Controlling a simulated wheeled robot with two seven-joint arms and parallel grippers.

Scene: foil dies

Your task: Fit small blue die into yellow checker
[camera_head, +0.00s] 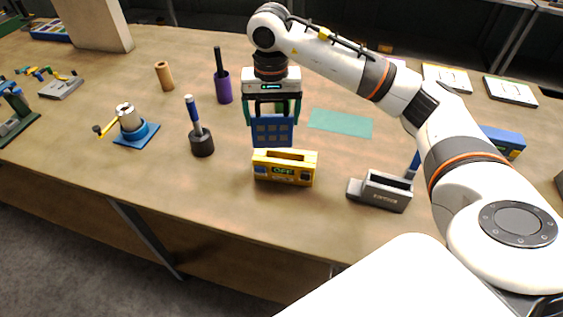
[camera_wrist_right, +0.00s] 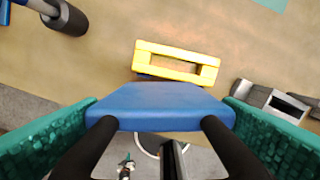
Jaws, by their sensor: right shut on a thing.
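My right gripper (camera_head: 272,108) is shut on the small blue die (camera_head: 272,131), a flat blue plate with a grid of square marks. It holds the die upright, just above and behind the yellow checker (camera_head: 285,168). The checker is a yellow block with a slot in its top and a dark display on its front. In the right wrist view the blue die (camera_wrist_right: 160,105) fills the middle between the green fingers, and the yellow checker (camera_wrist_right: 177,64) with its open slot shows beyond it. The die looks apart from the slot. My left gripper does not show.
A grey slotted device (camera_head: 381,191) stands right of the checker. A blue-handled tool (camera_head: 200,138) in a dark base and a purple cup (camera_head: 223,87) stand to the left. A flat green mat (camera_head: 340,122) lies behind. The table front is clear.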

